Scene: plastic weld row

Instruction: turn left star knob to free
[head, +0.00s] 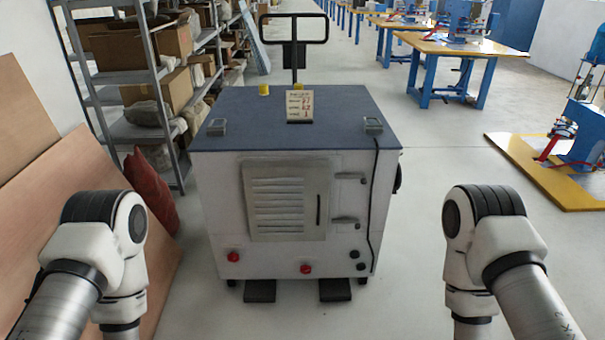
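A white cabinet on wheels (215,215) with a dark blue top stands in front of me in the head view. Low on its front are a red knob at the left (233,256) and a second red knob (305,268) nearer the middle. Both are too small to tell whether they are star-shaped or how they are turned. My two arms show at the lower left and lower right, well apart from the cabinet. Neither gripper is in view.
A louvred panel (285,200) is on the cabinet front, and a sign (300,106) stands on top. A dark cable (373,200) hangs down the right. Shelves (130,130) and leaning boards (45,220) crowd the left. Floor is clear at right before a yellow platform (540,180).

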